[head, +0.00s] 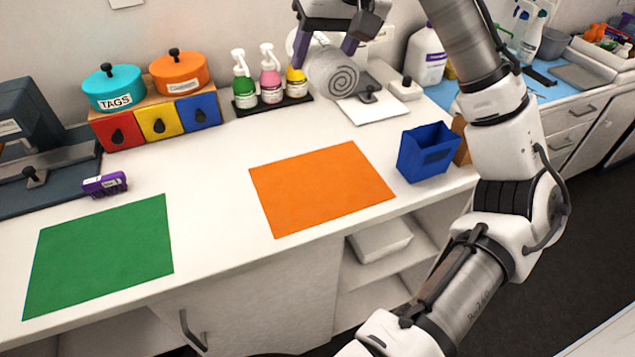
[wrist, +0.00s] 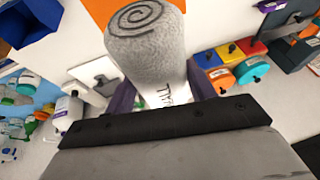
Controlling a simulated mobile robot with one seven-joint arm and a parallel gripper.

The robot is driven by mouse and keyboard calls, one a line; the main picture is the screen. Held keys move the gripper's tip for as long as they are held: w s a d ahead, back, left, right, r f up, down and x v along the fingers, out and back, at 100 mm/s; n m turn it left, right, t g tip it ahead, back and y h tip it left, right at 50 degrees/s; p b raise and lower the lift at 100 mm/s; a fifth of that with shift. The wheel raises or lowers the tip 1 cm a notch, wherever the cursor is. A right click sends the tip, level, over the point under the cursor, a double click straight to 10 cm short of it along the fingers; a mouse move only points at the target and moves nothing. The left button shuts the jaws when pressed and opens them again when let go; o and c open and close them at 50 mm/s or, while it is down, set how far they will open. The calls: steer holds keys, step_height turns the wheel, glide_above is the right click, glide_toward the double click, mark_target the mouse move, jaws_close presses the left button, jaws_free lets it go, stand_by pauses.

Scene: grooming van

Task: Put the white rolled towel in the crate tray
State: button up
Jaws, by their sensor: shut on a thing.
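The white rolled towel (head: 333,75) is between the purple fingers of my gripper (head: 326,48), above the back of the white counter. Its grey spiral end faces the head camera. In the wrist view the towel (wrist: 148,55) fills the gap between the fingers (wrist: 160,93), and dark lettering shows on its side. My gripper is shut on it. I cannot tell for certain which thing is the crate tray; a grey, flat tray-like piece (head: 583,77) lies on the blue surface at the far right.
A pad with a dark clip (head: 378,104) lies below and right of the towel. Pump bottles (head: 271,75) stand close to its left. A blue bin (head: 427,152) stands at the counter's right end. The orange mat (head: 320,188) and green mat (head: 100,255) are bare.

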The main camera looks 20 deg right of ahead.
steer(key=shift+s+a+f+b, duration=0.1)
steer(key=shift+s+f+b, duration=0.25)
steer(key=shift+f, duration=0.25)
steer(key=shift+s+a+f+b, duration=0.1)
steer(key=shift+s+f+b, duration=0.1)
steer(key=shift+f+b, duration=0.3)
steer(key=shift+w+d+f, duration=0.1)
steer(key=shift+f, duration=0.3)
glide_toward(315, 180)
steer(key=x, duration=0.4)
steer(key=shift+w+f, duration=0.15)
steer(key=shift+f, duration=0.2)
steer(key=shift+f, duration=0.15)
steer(key=o, duration=1)
